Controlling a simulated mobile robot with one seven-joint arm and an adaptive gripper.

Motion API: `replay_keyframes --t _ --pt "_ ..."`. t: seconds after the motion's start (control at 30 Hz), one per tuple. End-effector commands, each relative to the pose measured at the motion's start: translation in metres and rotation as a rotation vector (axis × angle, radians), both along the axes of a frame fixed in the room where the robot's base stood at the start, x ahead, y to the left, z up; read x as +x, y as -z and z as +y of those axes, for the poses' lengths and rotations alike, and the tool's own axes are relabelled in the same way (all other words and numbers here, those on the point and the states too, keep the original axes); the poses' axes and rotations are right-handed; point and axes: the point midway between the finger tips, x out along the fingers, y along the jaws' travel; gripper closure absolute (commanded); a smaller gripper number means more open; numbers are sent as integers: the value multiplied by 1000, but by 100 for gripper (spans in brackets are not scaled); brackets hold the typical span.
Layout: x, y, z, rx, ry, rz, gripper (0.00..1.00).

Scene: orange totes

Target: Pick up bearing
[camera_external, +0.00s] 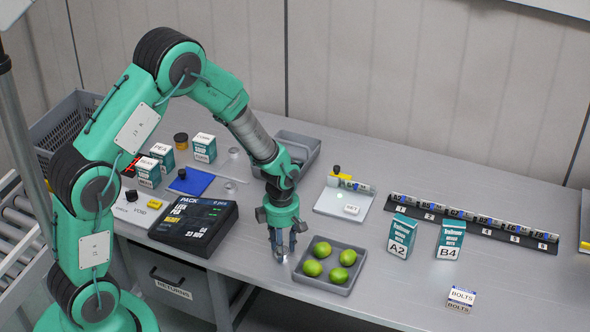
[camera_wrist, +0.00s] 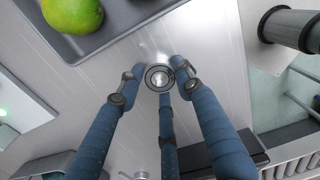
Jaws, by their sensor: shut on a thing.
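The bearing (camera_wrist: 159,77) is a small round metal ring with a dark inner band. In the wrist view it sits between the tips of my gripper's blue fingers. My gripper (camera_external: 282,252) points down at the table's front edge side, just left of the tray of green fruit. It is shut on the bearing. In the external view the fingers mostly hide the bearing, and I cannot tell whether it touches the table.
A grey tray (camera_external: 355,257) with several green fruits is close on the right. A black display labelled PACK (camera_external: 195,224) stands left. Boxes A2 (camera_external: 401,237) and B4 (camera_external: 450,240), a BOLTS box (camera_external: 461,298) and a black rack (camera_external: 475,228) are farther right.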

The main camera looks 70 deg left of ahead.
Motion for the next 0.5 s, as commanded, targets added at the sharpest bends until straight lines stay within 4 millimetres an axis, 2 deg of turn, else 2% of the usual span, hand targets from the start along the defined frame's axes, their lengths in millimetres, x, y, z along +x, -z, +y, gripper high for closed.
replay_keyframes --t 0.27,0.47,0.5 --pt "0 -11 0 0 0 0 93" --pt "1 -37 0 1 0 -3 93" --pt "-4 -38 -1 0 0 0 93"
